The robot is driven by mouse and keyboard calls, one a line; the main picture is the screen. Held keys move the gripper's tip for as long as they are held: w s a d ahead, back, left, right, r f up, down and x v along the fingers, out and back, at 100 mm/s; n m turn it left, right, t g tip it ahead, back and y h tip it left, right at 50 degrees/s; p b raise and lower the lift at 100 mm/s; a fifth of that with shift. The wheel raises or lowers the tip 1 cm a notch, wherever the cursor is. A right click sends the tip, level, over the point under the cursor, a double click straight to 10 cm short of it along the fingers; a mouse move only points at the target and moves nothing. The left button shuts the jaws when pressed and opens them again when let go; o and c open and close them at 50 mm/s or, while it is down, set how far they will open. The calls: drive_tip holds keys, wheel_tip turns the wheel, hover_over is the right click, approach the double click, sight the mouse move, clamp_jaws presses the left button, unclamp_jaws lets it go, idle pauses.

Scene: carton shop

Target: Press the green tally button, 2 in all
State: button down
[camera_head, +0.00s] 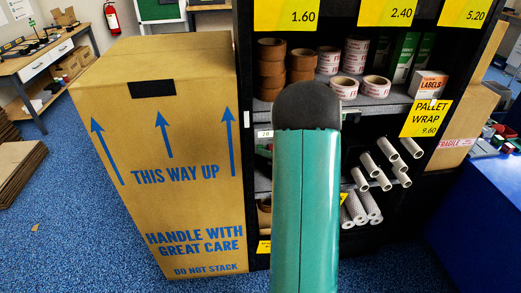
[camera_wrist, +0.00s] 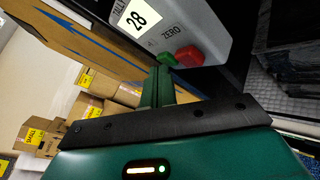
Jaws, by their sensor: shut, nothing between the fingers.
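The grey tally counter (camera_wrist: 203,20) shows at the top of the wrist view, tilted in the picture. Its white display (camera_wrist: 137,17) reads 28. The green button (camera_wrist: 166,59) sits beside a red button (camera_wrist: 188,56), with the word ZERO near them. My gripper (camera_wrist: 160,77) is shut and empty, its tips right at the green button. I cannot tell whether they touch it. In the head view a small white display (camera_head: 265,134) reading 28 shows at the shelf edge, left of my green arm. My arm hides the buttons and my gripper there.
A tall carton (camera_head: 165,160) stands directly left of the black shelf unit. Tape rolls (camera_head: 271,68) and a labels box (camera_head: 428,84) fill the upper shelf; white rolls (camera_head: 370,164) lie below. A blue counter (camera_head: 480,190) is at right. Blue carpet (camera_head: 75,210) is open at left.

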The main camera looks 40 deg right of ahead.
drive_tip(key=shift+s+a, duration=0.5)
drive_tip(key=shift+s, duration=0.25)
drive_tip(key=s+a, duration=0.1)
drive_tip(key=s, duration=0.1)
drive_tip(key=s+a, duration=0.1)
drive_tip(key=s, duration=0.1)
drive_tip(key=shift+a, duration=0.4)
idle(0.9)
